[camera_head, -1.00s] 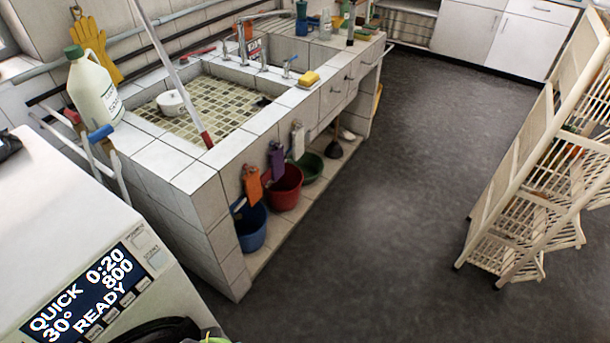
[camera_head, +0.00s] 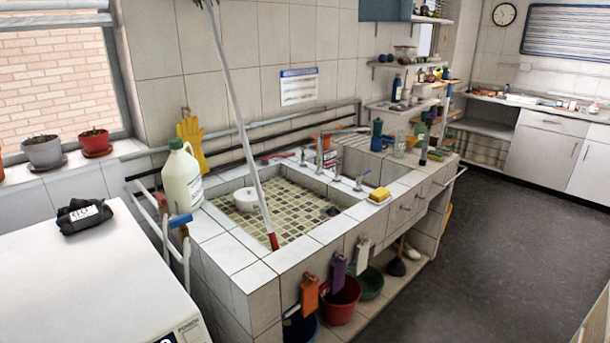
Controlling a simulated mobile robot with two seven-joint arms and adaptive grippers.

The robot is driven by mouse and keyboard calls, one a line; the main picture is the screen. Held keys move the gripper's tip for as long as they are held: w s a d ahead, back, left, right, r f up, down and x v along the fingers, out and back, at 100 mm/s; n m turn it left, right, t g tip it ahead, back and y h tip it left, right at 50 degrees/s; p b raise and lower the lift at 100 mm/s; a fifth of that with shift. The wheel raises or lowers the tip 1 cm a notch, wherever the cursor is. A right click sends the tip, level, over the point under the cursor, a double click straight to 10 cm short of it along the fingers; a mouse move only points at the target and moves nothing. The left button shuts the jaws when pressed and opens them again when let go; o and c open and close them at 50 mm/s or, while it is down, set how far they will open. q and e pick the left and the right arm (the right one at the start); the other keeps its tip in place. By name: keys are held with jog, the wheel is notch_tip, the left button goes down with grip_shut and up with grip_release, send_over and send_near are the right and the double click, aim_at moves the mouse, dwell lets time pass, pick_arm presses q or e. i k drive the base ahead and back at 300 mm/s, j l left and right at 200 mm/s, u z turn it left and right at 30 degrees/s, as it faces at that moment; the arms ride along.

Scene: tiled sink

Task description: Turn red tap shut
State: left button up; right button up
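One is the small red handle (camera_head: 160,199) on a white pipe at the left end of the tiled sink, beside a blue handle (camera_head: 180,220). The other is a long red piece (camera_head: 277,155) at the back edge of the sink, left of the chrome faucet (camera_head: 320,152). I cannot tell from this distance whether either is open or shut, and I see no running water clearly. Neither of my grippers is in view.
A white jug (camera_head: 182,178) stands on the sink's left rim near the pipes. A white washing machine (camera_head: 95,275) is at lower left. Dark floor (camera_head: 480,235) is clear at right.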

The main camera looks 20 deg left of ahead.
aim_at(161, 200)
jog(key=u, duration=1.45)
jog(key=i+l, duration=0.15)
jog(key=l, duration=0.15)
jog(key=i+l, duration=0.2)
jog(key=l, duration=0.15)
jog(key=i+l, duration=0.15)
jog(key=l, duration=0.15)
jog(key=i+l+u, duration=0.1)
jog(key=l, duration=0.25)
jog(key=i, duration=0.05)
